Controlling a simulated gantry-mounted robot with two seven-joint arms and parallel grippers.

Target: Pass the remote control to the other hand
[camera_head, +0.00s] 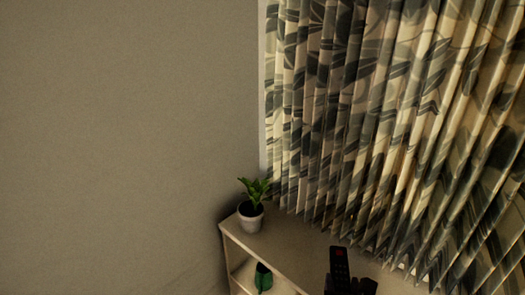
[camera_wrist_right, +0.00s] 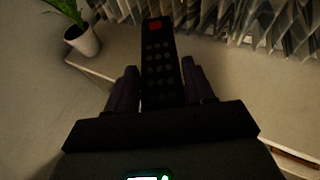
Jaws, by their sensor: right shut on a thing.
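The remote control (camera_head: 339,265) is black with a red button near its top end, and shows at the bottom of the head view. It also shows in the right wrist view (camera_wrist_right: 160,62), with rows of round buttons. My right gripper (camera_wrist_right: 157,85) is shut on the remote control, with one dark finger on each side of it and the red-button end sticking out past the fingertips. In the head view my right gripper (camera_head: 349,285) is at the bottom edge, partly cut off. My left gripper is not in either view.
A light wooden shelf unit (camera_head: 283,248) stands beyond, with a potted plant (camera_head: 250,215) on its top left corner and a dark green object (camera_head: 263,277) on a lower shelf. A patterned curtain (camera_head: 385,110) hangs behind it. A bare wall (camera_head: 125,130) fills the left.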

